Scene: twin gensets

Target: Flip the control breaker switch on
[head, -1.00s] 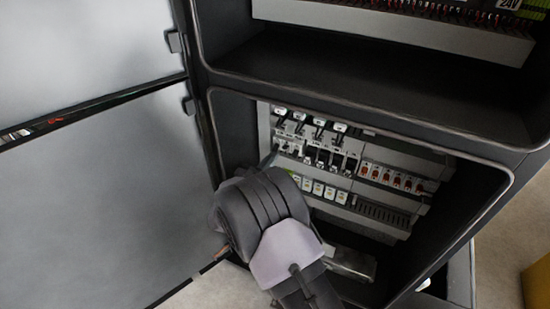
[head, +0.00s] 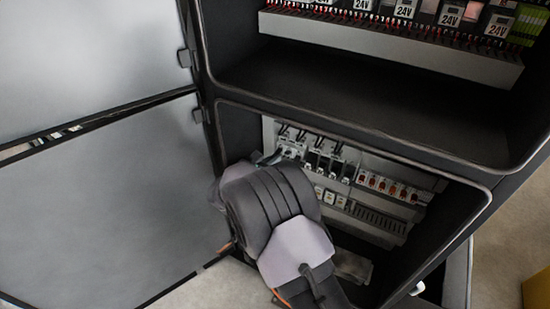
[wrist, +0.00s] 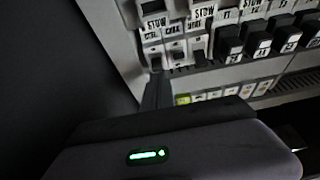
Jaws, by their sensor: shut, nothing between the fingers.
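A row of small white breakers with dark levers (wrist: 177,50) sits at the left end of the panel in the wrist view, under small black-on-white labels. The leftmost breaker (wrist: 154,55) appears to be labelled CTRL, though the print is blurred. The same breakers (head: 290,149) show small in the head view. My gripper (wrist: 155,92) is shut and empty, its narrow fingers pointing up just below the leftmost breaker. In the head view my gripper (head: 268,158) reaches the panel's left edge. I cannot tell whether the tips touch the breaker, and its lever position is unclear.
Larger black breakers (wrist: 258,43) stand to the right, with a row of pale modules (wrist: 230,92) below. The cabinet's dark side wall lies close on the left. Open grey doors (head: 90,200) stand left; an upper bay with 24V modules (head: 405,8) is above.

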